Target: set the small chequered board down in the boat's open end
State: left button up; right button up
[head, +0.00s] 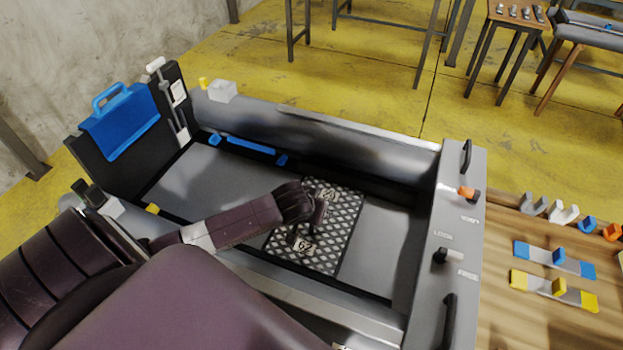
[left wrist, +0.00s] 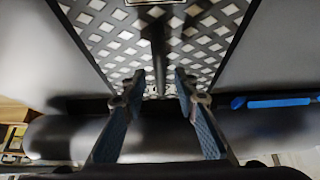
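The chequered board (head: 343,222), black with pale diamonds and small number labels, lies roughly flat inside the grey boat (head: 330,133). It appears to rest on the boat floor, right of the middle; I cannot tell whether all its edges touch. My left gripper (head: 306,222) is low over the board and hides part of it. In the left wrist view the left gripper (left wrist: 159,88) has its fingers apart. A dark upright bar (left wrist: 157,45) on the board (left wrist: 105,30) stands between them, with gaps showing on both sides. My right gripper is in neither view.
A grey panel (head: 450,205) with handles and knobs closes the boat's right end. A black panel with a blue case (head: 120,122) stands at the left end. A blue bar (head: 250,146) lies by the far tube. A wooden table (head: 510,325) with coloured parts stands right.

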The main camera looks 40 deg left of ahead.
pick_arm(q)
jog(key=v, duration=0.9)
jog(key=shift+r+p, duration=0.25)
jog(key=shift+p, duration=0.15)
